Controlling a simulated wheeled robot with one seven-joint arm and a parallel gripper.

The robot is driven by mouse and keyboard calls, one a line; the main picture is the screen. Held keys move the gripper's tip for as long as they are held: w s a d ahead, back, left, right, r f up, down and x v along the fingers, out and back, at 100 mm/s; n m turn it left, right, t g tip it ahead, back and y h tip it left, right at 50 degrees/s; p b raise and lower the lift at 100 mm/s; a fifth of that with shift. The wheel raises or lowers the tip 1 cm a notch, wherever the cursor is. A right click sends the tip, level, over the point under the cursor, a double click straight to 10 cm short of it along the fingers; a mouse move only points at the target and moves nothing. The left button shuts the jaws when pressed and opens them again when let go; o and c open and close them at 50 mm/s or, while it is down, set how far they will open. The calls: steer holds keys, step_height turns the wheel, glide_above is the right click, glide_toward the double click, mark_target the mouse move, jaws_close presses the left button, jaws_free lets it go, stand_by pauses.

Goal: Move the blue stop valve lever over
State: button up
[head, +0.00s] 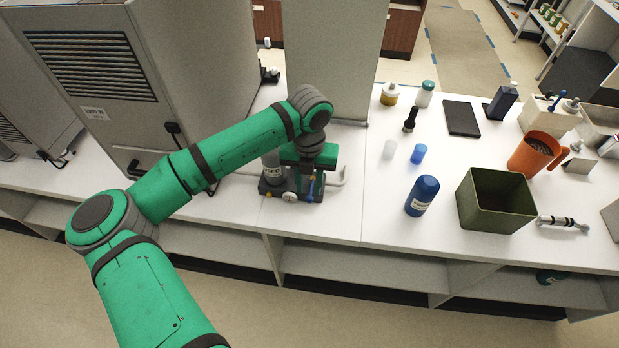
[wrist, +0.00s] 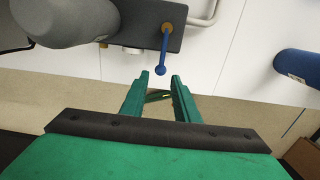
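The blue stop valve lever (wrist: 164,50) is a thin rod with a round ball at its end, pivoting on a brass-coloured fitting on a dark grey block (wrist: 155,20). In the wrist view it points down toward my gripper (wrist: 161,77). My gripper is open, with the ball end near the gap between its fingertips; I cannot tell whether they touch. In the head view the lever (head: 311,188) is small and partly covered by my green gripper, which hangs over the grey block (head: 275,189) on the white counter.
A grey cylinder (wrist: 65,20) stands beside the lever, and a pale bent pipe (head: 340,178) is to its right. A large grey machine (head: 200,70) stands left. A blue bottle (head: 422,196) and an olive bin (head: 497,201) stand right on the counter, with bare counter between pipe and bottle.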

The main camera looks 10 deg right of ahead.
mark_target(309, 197)
steer(key=shift+f, duration=2.4)
steer(key=c, duration=0.6)
steer(key=shift+o, duration=0.2)
steer(key=shift+s+d+n, duration=0.2)
steer(key=shift+d+n, duration=0.55)
steer(key=shift+n, duration=0.25)
steer(key=d+n, duration=0.2)
steer(key=n, duration=0.1)
steer(key=shift+d, duration=0.15)
steer(key=d+n, duration=0.1)
steer(key=n, duration=0.2)
steer(key=d+n, duration=0.1)
steer(key=shift+w+d+n, duration=0.3)
steer(key=shift+d+n, duration=0.05)
steer(key=shift+n, duration=0.05)
steer(key=n, duration=0.1)
steer(key=w+d+n, duration=0.1)
steer(key=shift+d+n, duration=0.2)
steer(key=shift+n, duration=0.1)
steer(key=w+d+n, duration=0.1)
steer(key=n, duration=0.1)
steer(key=shift+d+n, duration=0.1)
steer(key=shift+n, duration=0.2)
steer(key=n, duration=0.1)
steer(key=w+d+n, duration=0.1)
steer(key=shift+w+n, duration=0.65)
steer(key=shift+n, duration=0.25)
steer(key=o, duration=0.9)
steer(key=shift+o, duration=0.2)
steer(key=shift+r, duration=0.1)
